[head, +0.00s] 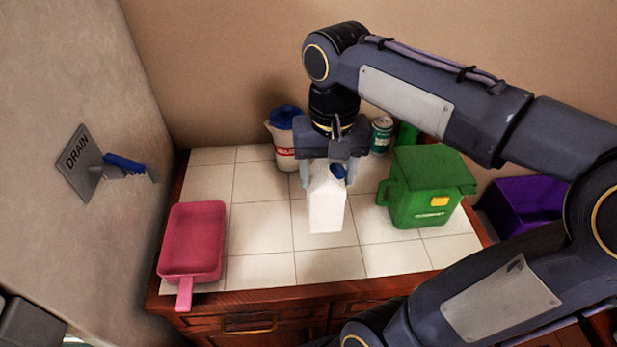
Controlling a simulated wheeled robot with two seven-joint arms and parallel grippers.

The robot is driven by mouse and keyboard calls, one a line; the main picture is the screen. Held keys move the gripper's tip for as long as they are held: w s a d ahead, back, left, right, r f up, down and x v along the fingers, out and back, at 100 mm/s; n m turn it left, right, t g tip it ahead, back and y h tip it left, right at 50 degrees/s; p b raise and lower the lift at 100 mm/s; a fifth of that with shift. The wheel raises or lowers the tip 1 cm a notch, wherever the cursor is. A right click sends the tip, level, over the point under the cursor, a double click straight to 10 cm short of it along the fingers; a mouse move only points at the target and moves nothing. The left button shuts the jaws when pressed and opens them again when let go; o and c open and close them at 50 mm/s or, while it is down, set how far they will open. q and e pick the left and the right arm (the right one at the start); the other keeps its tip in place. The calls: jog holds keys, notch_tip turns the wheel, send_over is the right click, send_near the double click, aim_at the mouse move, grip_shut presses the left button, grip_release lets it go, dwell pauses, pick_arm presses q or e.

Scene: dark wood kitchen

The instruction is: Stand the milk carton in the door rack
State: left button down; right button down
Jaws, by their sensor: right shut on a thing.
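The white milk carton (326,208) with a blue cap is upright in the head view, over the middle of the tiled counter. My right gripper (329,176) points down from above and is shut on the carton's upper part, one finger on each side. I cannot tell whether the carton's base touches the tiles or is a little above them. No door rack can be made out in this view. My left gripper does not show.
A pink pan (192,243) lies at the counter's left. A white jug with a blue lid (284,140) and a green can (381,136) stand behind. A green bin (425,190) stands right, a purple box (523,204) beyond. A drain lever (125,165) juts from the left wall. Front-middle tiles are clear.

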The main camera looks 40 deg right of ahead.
jog(key=w+d+f+p, duration=0.1)
jog(key=w+d+f, duration=0.2)
jog(key=w+f, duration=0.7)
jog(key=shift+w+d+f+p, duration=0.2)
jog(key=shift+d+f+p, duration=0.15)
jog(key=shift+f, duration=0.55)
jog(key=shift+f, duration=0.15)
jog(key=shift+c, duration=2.1)
grip_release()
